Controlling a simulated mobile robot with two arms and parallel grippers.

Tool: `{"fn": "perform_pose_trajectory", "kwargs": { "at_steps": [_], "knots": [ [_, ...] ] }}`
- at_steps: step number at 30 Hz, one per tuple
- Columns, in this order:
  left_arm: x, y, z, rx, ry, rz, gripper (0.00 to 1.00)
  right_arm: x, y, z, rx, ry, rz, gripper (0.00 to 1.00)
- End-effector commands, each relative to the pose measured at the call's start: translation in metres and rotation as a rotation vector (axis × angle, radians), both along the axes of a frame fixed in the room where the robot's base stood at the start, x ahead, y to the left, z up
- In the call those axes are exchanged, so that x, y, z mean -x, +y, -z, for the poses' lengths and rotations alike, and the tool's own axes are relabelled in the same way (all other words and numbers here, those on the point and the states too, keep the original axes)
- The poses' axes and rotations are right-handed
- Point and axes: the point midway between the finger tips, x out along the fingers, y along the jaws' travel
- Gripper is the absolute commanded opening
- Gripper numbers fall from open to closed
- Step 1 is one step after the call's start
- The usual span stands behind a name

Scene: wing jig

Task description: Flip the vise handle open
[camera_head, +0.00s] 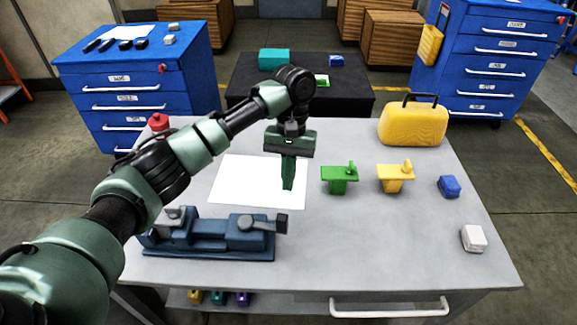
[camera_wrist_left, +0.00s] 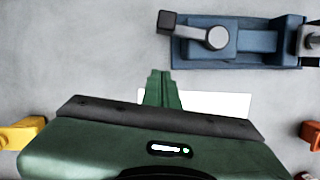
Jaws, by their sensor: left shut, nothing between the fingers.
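The blue vise (camera_head: 205,237) lies at the front left of the grey table. It also shows in the wrist view (camera_wrist_left: 255,42). Its handle has a round grey hub (camera_head: 247,222) and a dark block-shaped end (camera_head: 282,224) at the vise's right end. In the wrist view the handle (camera_wrist_left: 190,33) runs from the hub to the dark end at upper left. My left gripper (camera_head: 288,187) points down over the white sheet, behind the vise and apart from the handle. Its green fingers (camera_wrist_left: 161,76) are together and empty. My right gripper is not in view.
A white sheet (camera_head: 240,180) lies behind the vise. A green part (camera_head: 339,178), a yellow part (camera_head: 395,177), a blue block (camera_head: 449,186) and a white block (camera_head: 473,238) stand to the right. A yellow case (camera_head: 413,124) stands at the back right. The front middle is clear.

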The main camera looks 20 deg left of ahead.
Motion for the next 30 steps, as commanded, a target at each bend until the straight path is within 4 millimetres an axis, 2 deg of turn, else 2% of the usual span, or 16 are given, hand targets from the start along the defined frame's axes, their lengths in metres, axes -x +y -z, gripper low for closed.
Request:
{"fn": "perform_pose_trajectory", "kwargs": {
  "at_steps": [5,10,15,30],
  "knots": [
    [0.010,0.000,0.034,-0.002,0.003,0.000,0.00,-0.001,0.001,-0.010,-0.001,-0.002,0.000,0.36],
    [0.033,-0.002,0.031,-0.001,-0.001,0.002,0.00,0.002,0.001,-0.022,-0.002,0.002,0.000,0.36],
    [0.046,-0.004,0.032,-0.001,-0.002,0.001,0.00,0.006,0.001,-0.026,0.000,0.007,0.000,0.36],
    [0.049,-0.002,0.032,-0.001,-0.001,0.001,0.00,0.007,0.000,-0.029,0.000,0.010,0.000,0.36]
  ]
}}
